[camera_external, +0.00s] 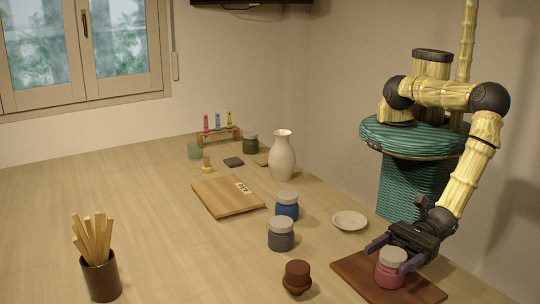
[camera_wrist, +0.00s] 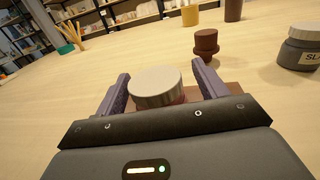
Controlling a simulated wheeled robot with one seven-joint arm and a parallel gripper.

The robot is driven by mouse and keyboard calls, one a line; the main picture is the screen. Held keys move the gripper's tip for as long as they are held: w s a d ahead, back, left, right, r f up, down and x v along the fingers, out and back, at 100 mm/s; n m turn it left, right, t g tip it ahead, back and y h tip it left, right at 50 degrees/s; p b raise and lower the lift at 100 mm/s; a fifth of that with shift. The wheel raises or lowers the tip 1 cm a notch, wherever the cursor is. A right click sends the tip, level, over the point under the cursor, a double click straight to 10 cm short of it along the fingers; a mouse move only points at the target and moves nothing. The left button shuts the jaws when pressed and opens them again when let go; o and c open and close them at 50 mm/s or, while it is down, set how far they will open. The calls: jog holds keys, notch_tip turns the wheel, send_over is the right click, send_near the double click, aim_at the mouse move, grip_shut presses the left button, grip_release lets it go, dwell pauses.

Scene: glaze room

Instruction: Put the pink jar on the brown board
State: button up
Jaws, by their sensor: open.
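The pink jar (camera_external: 391,273) with a pale grey lid stands upright on the dark reddish-brown board (camera_external: 350,277) at the front right of the table. My gripper (camera_external: 385,259) is open and low over the board, with its fingers on either side of the jar. In the wrist view, the jar's ridged lid (camera_wrist: 158,86) sits between my two fingers (camera_wrist: 160,72) and hides most of its pink body. A bit of the brown board (camera_wrist: 229,89) shows beyond the right finger. Whether a finger touches the jar, I cannot tell.
A dark brown stoppered pot (camera_external: 297,278) stands left of the board. Nearby are a grey jar (camera_external: 281,239), a blue jar (camera_external: 287,210) and a white saucer (camera_external: 350,220). A lighter wooden board (camera_external: 222,199) and a white vase (camera_external: 282,158) are farther back. The table's left middle is clear.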

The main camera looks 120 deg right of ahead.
jog(key=shift+s+f, duration=0.1)
jog(key=shift+s, duration=0.3)
jog(key=s+b, duration=0.1)
jog(key=s, duration=0.2)
jog(key=s+b, duration=0.1)
jog(key=s, duration=0.2)
jog(key=s+d+b, duration=0.1)
jog(key=s+b, duration=0.1)
jog(key=s, duration=0.2)
jog(key=shift+s, duration=0.1)
jog(key=shift+s+d, duration=0.15)
jog(key=shift+s, duration=0.35)
jog(key=shift+d, duration=0.1)
